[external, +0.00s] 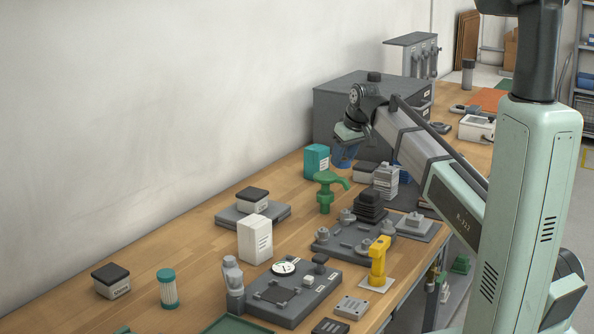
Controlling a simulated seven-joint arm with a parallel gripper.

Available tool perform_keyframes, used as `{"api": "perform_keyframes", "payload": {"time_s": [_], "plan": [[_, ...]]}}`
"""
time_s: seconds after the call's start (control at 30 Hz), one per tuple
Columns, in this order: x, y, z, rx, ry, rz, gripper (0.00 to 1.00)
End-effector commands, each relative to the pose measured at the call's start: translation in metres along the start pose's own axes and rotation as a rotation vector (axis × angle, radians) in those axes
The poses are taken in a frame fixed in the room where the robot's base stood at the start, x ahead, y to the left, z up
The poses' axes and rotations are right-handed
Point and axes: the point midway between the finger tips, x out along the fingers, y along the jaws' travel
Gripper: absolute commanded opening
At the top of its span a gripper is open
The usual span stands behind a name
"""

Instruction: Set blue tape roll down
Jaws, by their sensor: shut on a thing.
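My gripper (349,137) is at the end of my outstretched arm, above the bench near the front of the large grey cabinet. It is shut on a blue object (344,155), the blue tape roll, which hangs below the fingers. The roll is small in the picture, and my gripper hides its upper part. I cannot tell whether its underside touches anything.
A teal box (316,160) stands left of the roll, and a green pump-like part (326,192) stands in front. The grey cabinet (350,110) is behind. Bare wood (200,225) shows at left.

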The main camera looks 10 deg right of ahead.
Motion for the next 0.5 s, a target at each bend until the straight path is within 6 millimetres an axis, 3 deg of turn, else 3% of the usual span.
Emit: {"api": "perform_keyframes", "payload": {"time_s": [0.5], "plan": [[0.055,0.0,0.023,0.006,0.0,0.002,0.15]]}}
